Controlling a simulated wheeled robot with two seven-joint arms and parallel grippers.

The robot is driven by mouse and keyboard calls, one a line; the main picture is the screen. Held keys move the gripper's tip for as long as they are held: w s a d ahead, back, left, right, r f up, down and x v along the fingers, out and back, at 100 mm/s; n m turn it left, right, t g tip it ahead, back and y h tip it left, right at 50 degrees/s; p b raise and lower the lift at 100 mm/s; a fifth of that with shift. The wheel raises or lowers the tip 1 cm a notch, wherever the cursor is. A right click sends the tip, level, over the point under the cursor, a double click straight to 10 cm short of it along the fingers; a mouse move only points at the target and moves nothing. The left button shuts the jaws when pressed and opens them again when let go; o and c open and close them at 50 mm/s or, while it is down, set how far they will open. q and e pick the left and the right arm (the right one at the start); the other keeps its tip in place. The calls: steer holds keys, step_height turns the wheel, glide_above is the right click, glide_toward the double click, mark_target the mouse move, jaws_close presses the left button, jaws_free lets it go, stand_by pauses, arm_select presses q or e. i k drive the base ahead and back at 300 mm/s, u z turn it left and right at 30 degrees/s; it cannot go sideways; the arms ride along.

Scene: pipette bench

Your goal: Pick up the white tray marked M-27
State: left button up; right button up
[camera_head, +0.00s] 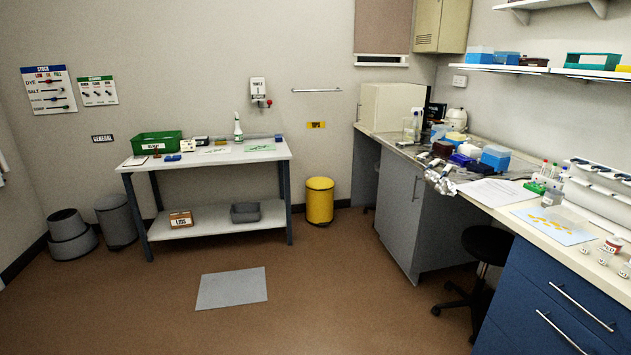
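I cannot make out a white tray with a readable M-27 mark anywhere in the head view. White rack-like pieces (598,190) stand at the back of that bench, with no readable M-27. Neither of my grippers shows.
A white-topped table (268,152) holds a green bin (157,142). A long bench runs along the right wall with blue drawers (547,290). A black stool (487,243) and yellow bin (319,201) stand on the floor. The central floor is open around a grey mat (232,289).

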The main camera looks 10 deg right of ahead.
mark_target(471, 148)
steer(key=i, duration=2.3)
steer(key=z, duration=1)
steer(key=i, duration=1.6)
steer(key=z, duration=1.3)
steer(key=i, duration=0.65)
steer(key=z, duration=0.25)
